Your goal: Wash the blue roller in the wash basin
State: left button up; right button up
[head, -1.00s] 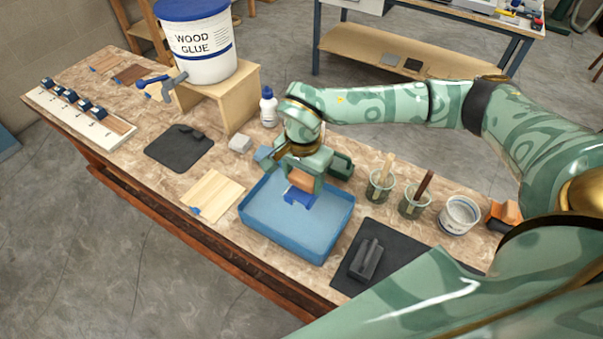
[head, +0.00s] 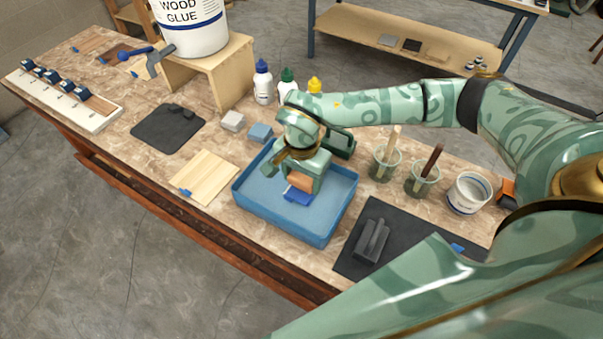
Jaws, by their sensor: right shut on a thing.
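The blue wash basin (head: 278,223) stands on the bench near the middle of the head view, holding a light blue surface that looks like water. My right gripper (head: 302,177) is over the basin, pointing down, and is shut on the blue roller (head: 297,196). The roller shows as an orange-brown part between the fingers with a blue part below. It is within the basin's outline, low down; I cannot tell how deep it is in the water. My left gripper is not in view.
Blue, green and yellow capped bottles (head: 263,84) stand behind the basin. Two jars with brushes (head: 385,165) and a white tub (head: 468,194) stand to its right.

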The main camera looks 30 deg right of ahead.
jog(key=shift+s+d+r+p, duration=0.15)
jog(key=shift+s+d+p, duration=0.15)
jog(key=shift+s+p, duration=0.15)
jog(key=shift+s+d+p, duration=0.5)
jog(key=shift+s, duration=0.4)
jog(key=shift+w, duration=0.1)
jog(key=shift+w+a+b, duration=0.3)
jog(key=shift+w+a, duration=0.1)
jog(key=shift+w, duration=0.1)
jog(key=shift+w+a+b, duration=0.2)
jog(key=shift+w+a, duration=0.2)
jog(key=shift+w, duration=0.3)
jog(key=shift+w+a+b, duration=0.2)
jog(key=shift+w+a, duration=0.2)
jog(key=shift+w, duration=0.25)
jog(key=shift+w+a+b, duration=0.2)
jog(key=shift+w+a, duration=0.2)
jog(key=shift+w, duration=0.3)
jog(key=shift+s, duration=0.1)
